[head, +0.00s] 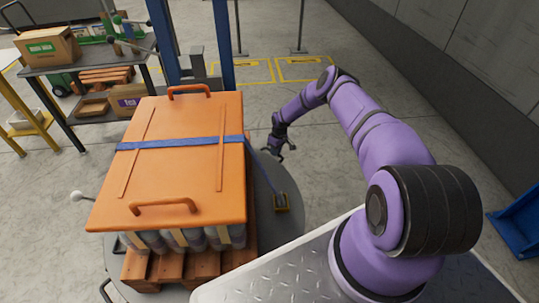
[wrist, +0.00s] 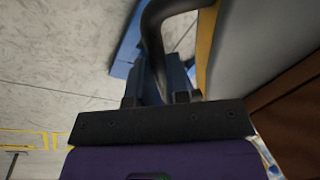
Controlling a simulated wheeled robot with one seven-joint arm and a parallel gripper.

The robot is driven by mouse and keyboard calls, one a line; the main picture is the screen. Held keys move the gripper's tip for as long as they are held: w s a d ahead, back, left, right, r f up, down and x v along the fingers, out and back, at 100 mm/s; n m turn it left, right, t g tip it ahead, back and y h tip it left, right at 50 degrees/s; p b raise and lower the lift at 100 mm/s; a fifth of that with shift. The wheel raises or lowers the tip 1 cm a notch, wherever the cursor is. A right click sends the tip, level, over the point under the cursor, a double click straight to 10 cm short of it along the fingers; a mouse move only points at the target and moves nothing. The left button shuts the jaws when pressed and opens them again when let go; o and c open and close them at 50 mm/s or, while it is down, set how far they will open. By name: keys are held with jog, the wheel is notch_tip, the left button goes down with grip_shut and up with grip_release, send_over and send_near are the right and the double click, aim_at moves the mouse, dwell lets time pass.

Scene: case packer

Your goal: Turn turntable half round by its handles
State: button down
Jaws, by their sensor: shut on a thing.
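The turntable (head: 290,217) is a grey disc on the floor in the head view, mostly hidden under a wooden pallet. A black handle (head: 105,291) sticks out at its lower left. My gripper (head: 284,152) is at the disc's far right edge, beside the load. In the wrist view a dark curved handle (wrist: 153,38) runs down between my gripper's fingers (wrist: 160,95), and they are shut on it. In the head view this handle is hidden or too small to make out.
The pallet (head: 170,265) carries wrapped goods under an orange lid (head: 175,170) with two handles and a blue strap (head: 180,142). A white-knobbed lever (head: 76,196) sticks out left. Blue posts (head: 223,45) stand behind. A workbench (head: 60,68) stands back left. Floor lies free right of the disc.

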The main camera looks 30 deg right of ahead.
jog(key=shift+w+a+r, duration=0.15)
jog(key=shift+w, duration=0.3)
jog(key=shift+w+a+r, duration=0.1)
jog(key=shift+w+r, duration=0.05)
jog(key=shift+w, duration=0.3)
jog(key=c, duration=1.3)
grip_release()
jog(key=shift+o, duration=1)
jog(key=shift+s+f, duration=0.1)
jog(key=shift+s, duration=0.05)
notch_tip(320, 180, up, 11)
jog(key=d, duration=0.2)
jog(key=shift+w+f, duration=0.2)
jog(key=shift+w, duration=0.2)
